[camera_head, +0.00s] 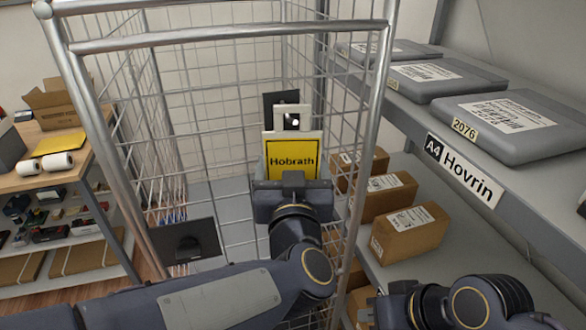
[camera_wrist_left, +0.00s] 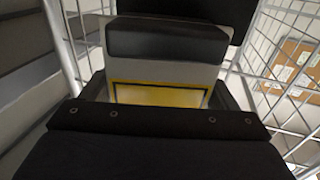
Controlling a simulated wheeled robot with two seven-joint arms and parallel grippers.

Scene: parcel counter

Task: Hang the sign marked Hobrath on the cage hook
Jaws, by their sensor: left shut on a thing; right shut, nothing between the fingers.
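The sign marked Hobrath (camera_head: 291,162) is yellow with a pale border and a white tab (camera_head: 292,110) on top. The tab has a dark opening with a bright spot in it. My left gripper (camera_head: 292,188) is shut on the sign's lower part and holds it upright. A dark plate (camera_head: 272,97) shows behind the tab; whether a hook passes through the opening I cannot tell. The wrist view shows the sign's yellow face (camera_wrist_left: 158,96) and dark parts above it. My right gripper (camera_head: 372,312) is shut and empty at lower right, partly cut off.
The wire cage (camera_head: 215,35) has thick metal posts. Another dark plate (camera_head: 185,241) with a small protruding piece is at its lower left. A shelf marked Hovrin (camera_head: 466,173) holds grey parcels, with cardboard boxes (camera_head: 410,232) below. A wooden bench (camera_head: 50,176) stands left.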

